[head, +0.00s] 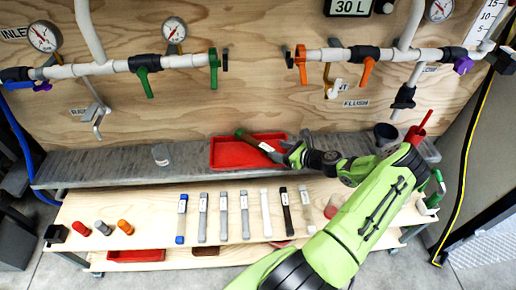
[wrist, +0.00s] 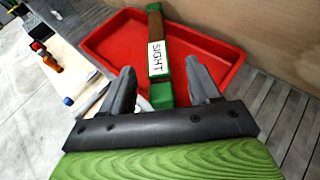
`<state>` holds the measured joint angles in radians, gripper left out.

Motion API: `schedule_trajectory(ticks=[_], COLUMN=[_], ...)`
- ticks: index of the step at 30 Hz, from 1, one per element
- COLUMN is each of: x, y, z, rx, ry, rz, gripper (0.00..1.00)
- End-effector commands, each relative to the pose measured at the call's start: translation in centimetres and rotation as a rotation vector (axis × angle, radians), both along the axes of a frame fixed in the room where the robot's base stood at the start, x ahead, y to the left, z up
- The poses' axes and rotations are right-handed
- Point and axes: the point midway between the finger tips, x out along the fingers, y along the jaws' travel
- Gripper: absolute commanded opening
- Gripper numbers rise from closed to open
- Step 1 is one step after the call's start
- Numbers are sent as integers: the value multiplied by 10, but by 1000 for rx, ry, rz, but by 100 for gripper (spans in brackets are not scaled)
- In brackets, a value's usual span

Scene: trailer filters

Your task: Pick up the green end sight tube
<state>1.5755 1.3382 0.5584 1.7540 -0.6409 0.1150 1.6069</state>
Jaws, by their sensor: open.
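The sight tube (head: 252,140) has green ends, a brown middle and a white label. It lies at a slant in the red tray (head: 226,157) on the grey shelf. In the wrist view the tube (wrist: 155,30) runs away from me, its label reading SIGHT, and its far end reaches the rim of the red tray (wrist: 112,42). My gripper (head: 286,152) is at the tray's right side, by the tube's near end. In the wrist view my gripper (wrist: 161,74) is open, with the tube's near green end between its fingers in the picture. I cannot tell whether they touch it.
A plywood wall with pipes, gauges and valves stands behind the grey shelf (head: 110,168). A lower wooden bench (head: 150,205) holds a row of several labelled tubes and small coloured fittings. A dark cup (head: 385,135) stands right of my gripper. The shelf left of the tray is mostly clear.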

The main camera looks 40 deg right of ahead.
Motion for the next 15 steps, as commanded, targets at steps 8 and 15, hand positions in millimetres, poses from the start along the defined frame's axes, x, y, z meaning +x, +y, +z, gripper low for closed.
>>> schedule_trajectory(ticks=[8,15], x=[40,54], y=[12,14], z=[-18,-21], rx=[-1,0], ry=[-1,0], rz=[4,0], gripper=[62,62])
